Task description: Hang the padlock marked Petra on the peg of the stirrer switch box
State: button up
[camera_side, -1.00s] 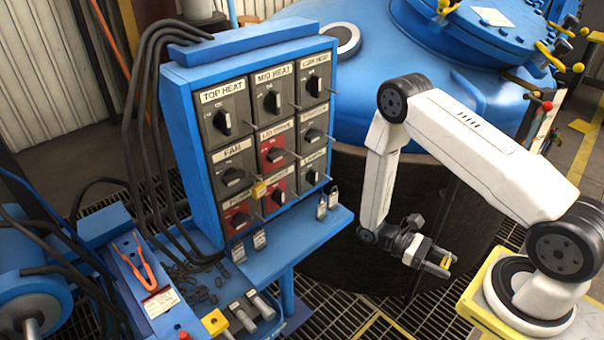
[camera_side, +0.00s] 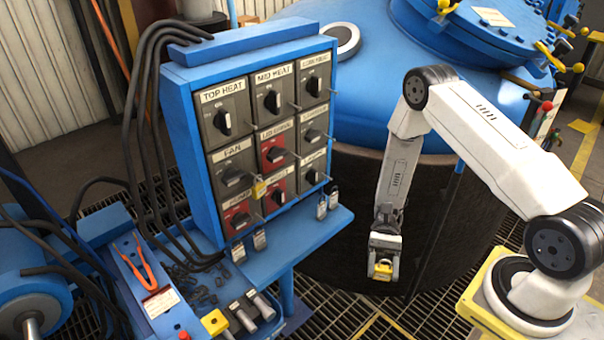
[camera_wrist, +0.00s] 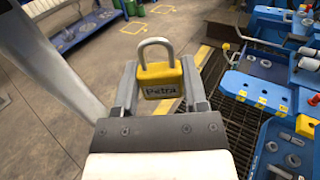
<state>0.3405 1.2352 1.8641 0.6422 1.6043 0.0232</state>
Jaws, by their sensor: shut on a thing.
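The yellow padlock (camera_wrist: 161,82) marked Petra is between my gripper's two fingers (camera_wrist: 160,90) in the wrist view, its grey shackle pointing up. My gripper is shut on it. In the side view my gripper (camera_side: 383,265) with the yellow padlock (camera_side: 383,268) hangs in front of the dark pit wall, right of the switch panel and apart from it. The panel (camera_side: 180,110) carries a grid of switch boxes with thin pegs sticking out. Top Heat, Mid Heat and Fan can be read; the stirrer label I cannot make out for certain.
A yellow padlock (camera_side: 259,188) hangs at the middle of the panel. Black cables (camera_side: 140,120) run down the panel's left. The blue furnace vessel (camera_side: 365,100) stands behind my arm.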

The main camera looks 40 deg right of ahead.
jog(key=w+r+m+t+y, duration=0.1)
jog(key=w+m+t+y, duration=0.2)
jog(key=w+m+t, duration=0.4)
jog(key=m+t+h, duration=1.2)
jog(key=m+t, duration=0.2)
jog(key=t, duration=0.6)
send_near(321, 143)
jog(key=shift+s+a+r, duration=0.25)
jog(key=shift+s+a, duration=0.25)
jog(key=shift+s+a+r, duration=0.25)
jog(key=shift+s+a, duration=0.25)
jog(key=shift+w, duration=0.3)
jog(key=shift+w+f, duration=0.15)
jog(key=shift+w, duration=1.45)
jog(key=shift+w+f, duration=0.15)
jog(key=shift+w, duration=1.4)
jog(key=shift+w+f, duration=0.25)
jog(key=shift+w, duration=0.35)
jog(key=shift+w, duration=0.1)
jog(key=o, duration=1.1)
